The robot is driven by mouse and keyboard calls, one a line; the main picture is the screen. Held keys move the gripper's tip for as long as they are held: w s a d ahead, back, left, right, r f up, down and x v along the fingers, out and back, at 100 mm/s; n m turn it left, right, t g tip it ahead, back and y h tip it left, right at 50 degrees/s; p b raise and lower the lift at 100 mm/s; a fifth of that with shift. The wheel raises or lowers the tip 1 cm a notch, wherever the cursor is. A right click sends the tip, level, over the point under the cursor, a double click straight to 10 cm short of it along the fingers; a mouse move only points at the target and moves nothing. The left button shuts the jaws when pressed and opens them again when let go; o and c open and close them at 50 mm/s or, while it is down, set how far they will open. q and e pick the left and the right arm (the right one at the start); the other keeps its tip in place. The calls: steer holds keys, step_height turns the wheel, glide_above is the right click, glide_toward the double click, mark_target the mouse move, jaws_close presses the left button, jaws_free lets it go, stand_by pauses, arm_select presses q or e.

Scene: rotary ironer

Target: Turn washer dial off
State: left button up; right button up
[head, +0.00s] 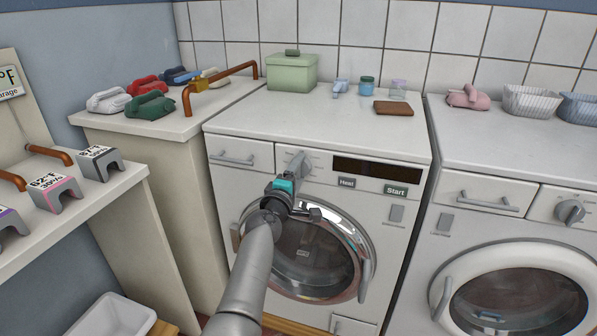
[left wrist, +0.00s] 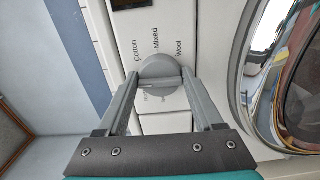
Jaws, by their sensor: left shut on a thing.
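The washer (head: 225,185) stands in the middle of the head view, with a round door below its front panel. Its grey dial (head: 298,161) is on the front panel, left of the dark display. My left gripper (head: 289,178) reaches up to the dial from below. In the left wrist view the gripper (left wrist: 160,82) has its two fingers on either side of the dial (left wrist: 160,66), shut on its raised grip. Labels reading Cotton, Mixed and Wool show beside the dial. The fingers hide part of the dial, and its exact setting cannot be told. My right gripper is not in view.
The chrome door ring (head: 362,245) is close to my left gripper. A second machine (head: 490,160) stands at right. A green box (head: 291,73) and small items rest on the washer top.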

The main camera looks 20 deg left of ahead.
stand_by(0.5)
arm_select(q)
steer(key=o, duration=1)
steer(key=shift+c, duration=0.2)
steer(key=o, duration=0.4)
